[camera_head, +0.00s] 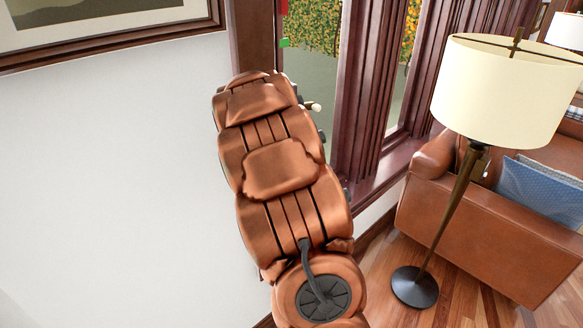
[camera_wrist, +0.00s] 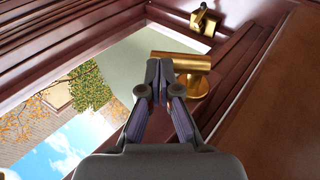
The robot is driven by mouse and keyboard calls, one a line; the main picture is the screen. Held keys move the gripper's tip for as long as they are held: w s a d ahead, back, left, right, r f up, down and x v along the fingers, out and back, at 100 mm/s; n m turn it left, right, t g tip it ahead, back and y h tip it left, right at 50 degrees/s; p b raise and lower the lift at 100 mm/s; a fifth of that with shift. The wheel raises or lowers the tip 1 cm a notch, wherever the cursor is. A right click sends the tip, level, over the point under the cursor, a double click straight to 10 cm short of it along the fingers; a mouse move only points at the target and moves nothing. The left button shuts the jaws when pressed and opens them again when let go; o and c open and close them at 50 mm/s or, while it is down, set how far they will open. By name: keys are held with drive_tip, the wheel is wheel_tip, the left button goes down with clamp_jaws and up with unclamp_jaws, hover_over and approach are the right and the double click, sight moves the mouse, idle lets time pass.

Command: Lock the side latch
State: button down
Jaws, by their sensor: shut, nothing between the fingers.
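In the wrist view, my gripper (camera_wrist: 160,80) is shut and empty, with its dark fingertips together. A brass fitting with a rounded bar (camera_wrist: 187,63) lies just beyond and to the right of the fingertips. The fingers hide part of it, and I cannot tell whether they touch it. A second, smaller brass fitting (camera_wrist: 205,20) is on the dark wood window frame (camera_wrist: 115,22) at the top. I cannot tell for sure which fitting is the side latch, or whether it is locked. In the head view my copper-coloured arm reaches toward the window and hides the gripper.
In the head view, a floor lamp (camera_head: 505,90) stands right of my arm, before a brown leather sofa (camera_head: 480,222) with a blue cushion (camera_head: 543,190). A white wall (camera_head: 110,170) with a framed picture (camera_head: 90,25) is at left. Wood floor (camera_head: 385,262) shows near the lamp base.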

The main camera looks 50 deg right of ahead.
drive_tip(key=shift+d, duration=0.2)
drive_tip(key=shift+s+d+f+y, duration=0.1)
drive_tip(key=shift+d+f+y, duration=0.2)
drive_tip(key=shift+y, duration=0.5)
drive_tip(key=shift+d+f+b, duration=0.15)
drive_tip(key=shift+d+b, duration=0.15)
drive_tip(key=shift+d, duration=0.1)
drive_tip(key=shift+d+f+b, duration=0.25)
drive_tip(key=shift+d+b, duration=0.15)
drive_tip(key=shift+b, duration=0.4)
drive_tip(key=shift+d, duration=0.1)
drive_tip(key=v, duration=1.2)
drive_tip(key=shift+f, duration=0.1)
idle(0.5)
